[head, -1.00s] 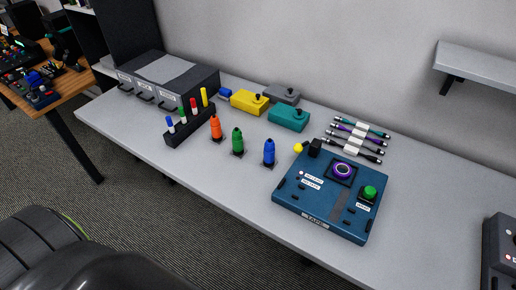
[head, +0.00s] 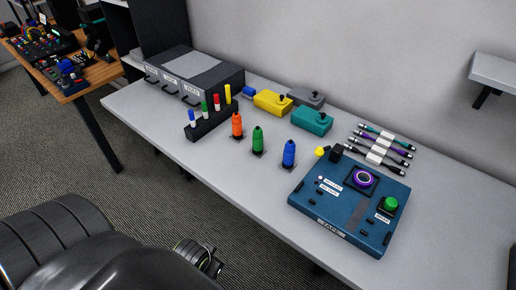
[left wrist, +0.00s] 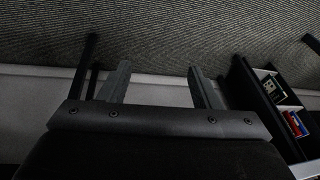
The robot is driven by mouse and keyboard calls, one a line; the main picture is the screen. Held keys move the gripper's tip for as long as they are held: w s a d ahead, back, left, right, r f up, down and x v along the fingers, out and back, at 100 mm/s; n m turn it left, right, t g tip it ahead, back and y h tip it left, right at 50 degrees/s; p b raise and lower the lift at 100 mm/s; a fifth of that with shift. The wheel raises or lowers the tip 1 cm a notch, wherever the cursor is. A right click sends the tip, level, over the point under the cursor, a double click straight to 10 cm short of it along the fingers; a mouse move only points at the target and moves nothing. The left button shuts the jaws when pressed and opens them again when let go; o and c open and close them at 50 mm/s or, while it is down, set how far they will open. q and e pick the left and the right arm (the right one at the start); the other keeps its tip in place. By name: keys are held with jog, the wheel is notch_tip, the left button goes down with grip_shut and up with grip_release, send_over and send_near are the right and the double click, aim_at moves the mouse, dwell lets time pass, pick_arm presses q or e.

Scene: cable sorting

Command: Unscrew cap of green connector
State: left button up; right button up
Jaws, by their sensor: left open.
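The green connector (head: 258,140) stands upright on a small dark base on the grey table, between an orange connector (head: 237,125) and a blue connector (head: 289,153). Its cap is on top. In the left wrist view, my left gripper (left wrist: 160,76) shows two fingers spread apart with nothing between them. It faces the floor and the table's edge. In the head view my left arm (head: 110,250) fills the lower left corner, away from the connectors; its fingers are not clearly seen there. My right gripper is not in view.
A rack of coloured markers (head: 211,124) stands left of the connectors. A blue tape device (head: 335,215) lies to the right. Yellow (head: 272,102) and teal (head: 312,120) boxes sit behind, with bundled cables (head: 384,148) further right. The table's front strip is clear.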

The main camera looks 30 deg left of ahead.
pick_arm(q)
jog(key=w+r+t, duration=0.3)
jog(key=w+r, duration=0.2)
jog(key=r, duration=0.6)
jog(key=n+t+y, duration=0.1)
jog(key=n+t, duration=0.1)
jog(key=t, duration=0.5)
send_near(256, 142)
jog(key=x, duration=0.6)
jog(key=shift+w+d+r, duration=0.1)
jog(key=shift+w+d, duration=0.05)
jog(key=shift+w, duration=0.25)
jog(key=shift+a+p+x, duration=0.1)
jog(key=shift+p+x, duration=0.3)
jog(key=shift+x, duration=0.6)
jog(key=shift+a+p+x, duration=0.15)
jog(key=shift+p+x, duration=0.2)
jog(key=shift+x, duration=0.65)
jog(key=shift+w+a+f, duration=0.15)
jog(key=shift+w+f, duration=0.3)
jog(key=shift+w, duration=0.05)
jog(key=shift+c, duration=0.5)
